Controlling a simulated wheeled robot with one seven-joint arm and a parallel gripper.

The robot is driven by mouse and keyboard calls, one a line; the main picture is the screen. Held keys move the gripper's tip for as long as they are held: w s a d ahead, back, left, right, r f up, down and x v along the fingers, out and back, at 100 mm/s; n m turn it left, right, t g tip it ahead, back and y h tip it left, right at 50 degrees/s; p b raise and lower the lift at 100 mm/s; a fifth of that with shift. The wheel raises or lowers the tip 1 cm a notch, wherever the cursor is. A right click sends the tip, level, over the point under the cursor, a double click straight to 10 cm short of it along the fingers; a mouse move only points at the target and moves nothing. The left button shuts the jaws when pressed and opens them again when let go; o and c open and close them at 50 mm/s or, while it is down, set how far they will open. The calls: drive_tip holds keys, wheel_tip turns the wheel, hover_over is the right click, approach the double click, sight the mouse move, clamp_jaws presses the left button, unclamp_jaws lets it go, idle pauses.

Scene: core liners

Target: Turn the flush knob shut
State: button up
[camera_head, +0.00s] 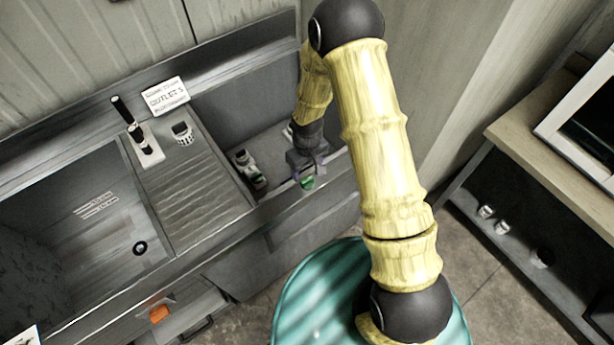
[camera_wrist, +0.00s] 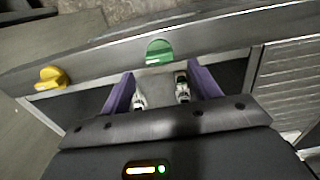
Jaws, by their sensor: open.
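A green knob (camera_wrist: 158,52) sits on the grey front edge of the counter. A yellow knob (camera_wrist: 53,78) sits further left on the same edge in the wrist view. I cannot tell from any readable label which one is the flush knob. My gripper (camera_wrist: 161,76) is open, its purple fingers spread apart with nothing held between them. The green knob lies just beyond the gap between the fingertips. In the head view, my gripper (camera_head: 308,171) is at the front edge of the right basin, with the green knob (camera_head: 308,182) close at its tips. The yellow knob is not visible there.
Two pale fittings show between the fingers; a fitting (camera_head: 250,168) stands in the right basin. A ribbed drainboard (camera_head: 200,190), a tap (camera_head: 143,145) and a sign (camera_head: 165,96) are to the left. An open drawer (camera_head: 185,318) juts out below. A wooden shelf (camera_head: 540,130) stands right.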

sight(307, 179)
drive_tip(key=shift+f+p, duration=0.9)
drive_tip(key=shift+f, duration=2.35)
drive_tip(key=c, duration=1)
